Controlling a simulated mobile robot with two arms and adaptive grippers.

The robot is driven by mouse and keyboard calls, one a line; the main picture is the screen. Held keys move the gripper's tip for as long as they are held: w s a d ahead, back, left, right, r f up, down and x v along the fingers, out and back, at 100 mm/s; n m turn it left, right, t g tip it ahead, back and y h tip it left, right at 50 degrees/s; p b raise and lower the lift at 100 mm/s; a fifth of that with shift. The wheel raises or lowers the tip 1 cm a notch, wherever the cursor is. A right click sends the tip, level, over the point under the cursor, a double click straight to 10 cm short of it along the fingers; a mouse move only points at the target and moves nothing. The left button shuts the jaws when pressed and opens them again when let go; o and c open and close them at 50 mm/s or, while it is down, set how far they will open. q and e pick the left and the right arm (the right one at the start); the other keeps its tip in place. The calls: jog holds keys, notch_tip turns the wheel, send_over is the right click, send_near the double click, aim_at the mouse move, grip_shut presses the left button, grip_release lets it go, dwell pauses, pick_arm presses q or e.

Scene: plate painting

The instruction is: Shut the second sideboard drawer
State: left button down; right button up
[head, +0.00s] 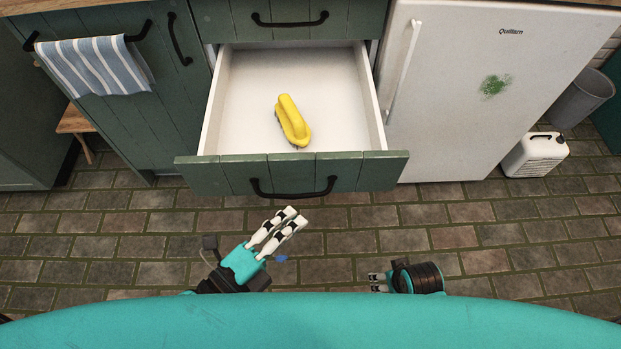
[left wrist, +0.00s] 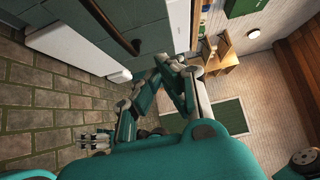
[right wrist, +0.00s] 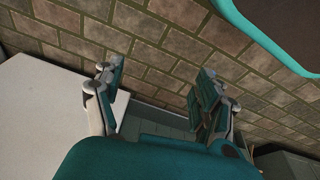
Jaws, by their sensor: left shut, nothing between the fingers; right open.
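The second sideboard drawer (head: 236,173) is pulled far out, with a green front, a black bow handle (head: 293,189) and a white inside. A yellow brush (head: 292,121) lies in it. My left gripper (head: 296,218) is shut and empty, in front of and below the drawer handle, apart from it in the head view. In the left wrist view its fingers (left wrist: 178,84) are together, and a dark handle (left wrist: 112,28) on a green front shows beyond. My right gripper (head: 375,282) is low and to the right, away from the drawer. The right wrist view shows its fingers (right wrist: 157,88) apart and empty.
The top drawer (head: 290,18) above is shut. A white fridge (head: 490,90) stands close on the right. A striped towel (head: 95,68) hangs on the left. A white canister (head: 535,154) and grey bin (head: 580,98) stand far right.

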aim_at(327, 167)
pick_arm(q)
jog(key=w+d, duration=0.1)
jog(key=w, duration=0.1)
jog(key=w+d+p, duration=0.1)
jog(key=w, duration=0.2)
jog(key=w+d, duration=0.1)
jog(key=w, duration=0.2)
jog(key=shift+w+d+p, duration=0.1)
jog(key=shift+d+p, duration=0.25)
jog(key=shift+p, duration=0.05)
pick_arm(e)
notch_tip(327, 167, down, 6)
jog(key=s, duration=0.2)
jog(key=shift+s+f+g, duration=0.2)
jog(key=shift+s+g, duration=0.1)
jog(key=shift+s, duration=0.1)
